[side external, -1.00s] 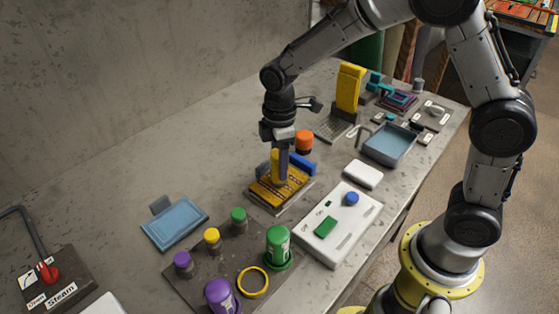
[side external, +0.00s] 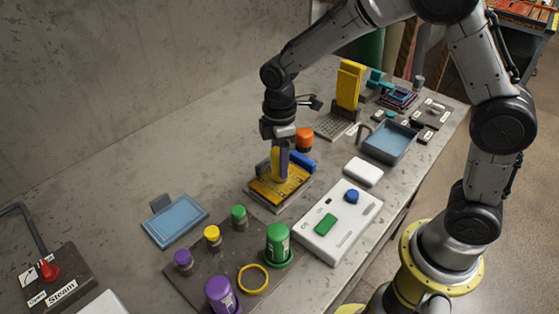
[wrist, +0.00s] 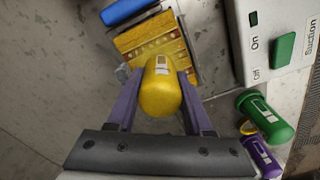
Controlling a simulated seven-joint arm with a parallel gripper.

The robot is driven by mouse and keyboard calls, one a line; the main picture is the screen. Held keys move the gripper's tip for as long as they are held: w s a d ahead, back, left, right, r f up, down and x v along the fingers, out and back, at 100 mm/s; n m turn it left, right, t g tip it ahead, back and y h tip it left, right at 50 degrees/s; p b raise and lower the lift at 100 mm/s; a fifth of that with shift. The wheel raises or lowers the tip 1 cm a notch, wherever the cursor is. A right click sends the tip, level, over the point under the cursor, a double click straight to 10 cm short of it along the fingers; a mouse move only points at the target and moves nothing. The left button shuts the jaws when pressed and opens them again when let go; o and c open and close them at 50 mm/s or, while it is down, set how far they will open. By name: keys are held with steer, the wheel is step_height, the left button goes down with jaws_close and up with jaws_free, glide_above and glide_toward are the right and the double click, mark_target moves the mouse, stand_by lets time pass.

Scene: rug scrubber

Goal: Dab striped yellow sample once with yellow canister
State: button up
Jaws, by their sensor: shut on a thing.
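My gripper (side external: 282,162) is shut on the yellow canister (side external: 275,163), and its purple fingers grip the canister's sides. The wrist view shows the canister (wrist: 162,85) between the fingers, with a small white label on it. The striped yellow sample (side external: 288,188) lies on a grey holder directly below the canister in the side view. It also shows beyond the canister in the wrist view (wrist: 153,42), with yellow and brownish bands. The canister's lower end is at or very close to the sample; I cannot tell whether they touch.
A dark tray (side external: 195,275) with green (side external: 278,244) and purple (side external: 221,295) canisters is in front.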

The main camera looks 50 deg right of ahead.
steer(key=shift+r, duration=3.4)
